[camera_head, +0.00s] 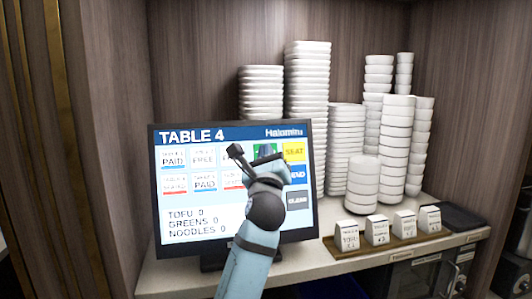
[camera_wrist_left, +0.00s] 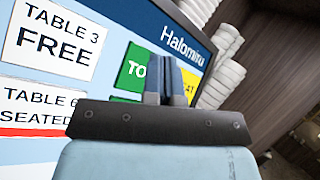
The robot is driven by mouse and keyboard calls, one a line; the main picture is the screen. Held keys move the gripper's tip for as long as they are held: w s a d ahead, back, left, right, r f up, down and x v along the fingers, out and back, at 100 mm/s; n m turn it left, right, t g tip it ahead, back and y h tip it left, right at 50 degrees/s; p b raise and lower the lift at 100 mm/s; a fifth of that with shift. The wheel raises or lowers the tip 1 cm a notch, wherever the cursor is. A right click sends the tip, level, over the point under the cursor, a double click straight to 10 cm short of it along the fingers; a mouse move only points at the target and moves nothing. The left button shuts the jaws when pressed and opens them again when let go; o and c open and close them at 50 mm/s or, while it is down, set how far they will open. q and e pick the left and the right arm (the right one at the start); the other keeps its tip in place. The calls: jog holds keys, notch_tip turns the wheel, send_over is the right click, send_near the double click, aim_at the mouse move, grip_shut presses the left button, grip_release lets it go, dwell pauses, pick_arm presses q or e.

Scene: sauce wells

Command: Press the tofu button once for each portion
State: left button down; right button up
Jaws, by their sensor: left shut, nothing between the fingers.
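The order screen (camera_head: 240,222) reads TABLE 4, with TOFU 0, GREENS 0 and NOODLES 0 at the bottom left. The green tofu button (camera_head: 265,149) is at the upper middle, partly hidden by my left arm. It also shows in the left wrist view (camera_wrist_left: 131,70), with only "TO" readable. My left gripper (camera_wrist_left: 165,75) is shut and empty, its fingers in front of the green button's right part. I cannot tell whether the fingertips touch the screen. In the head view my arm hides the middle of the screen. My right gripper is not in view.
A yellow SEAT button (camera_head: 294,151) is right of the green one, above a blue button (camera_head: 299,174) and a grey CLEAR button (camera_head: 298,199). Several small cards (camera_head: 347,238) stand on a wooden strip, the leftmost apparently marked TOFU. White bowl stacks (camera_head: 307,85) stand behind.

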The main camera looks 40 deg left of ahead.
pick_arm(q)
jog(key=shift+w+a+f, duration=0.1)
jog(key=shift+w+a, duration=0.15)
jog(key=shift+a, duration=0.05)
dwell(0.8)
dwell(0.3)
jog(key=shift+s+d+r+p, duration=0.25)
jog(key=shift+s+d+p, duration=0.3)
jog(key=shift+d+p, duration=0.1)
jog(key=s+d+p, duration=0.1)
jog(key=s+d+r+p, duration=0.1)
jog(key=s+d, duration=0.1)
jog(key=shift+d+r, duration=0.2)
jog(key=shift+d, duration=0.1)
dwell(0.8)
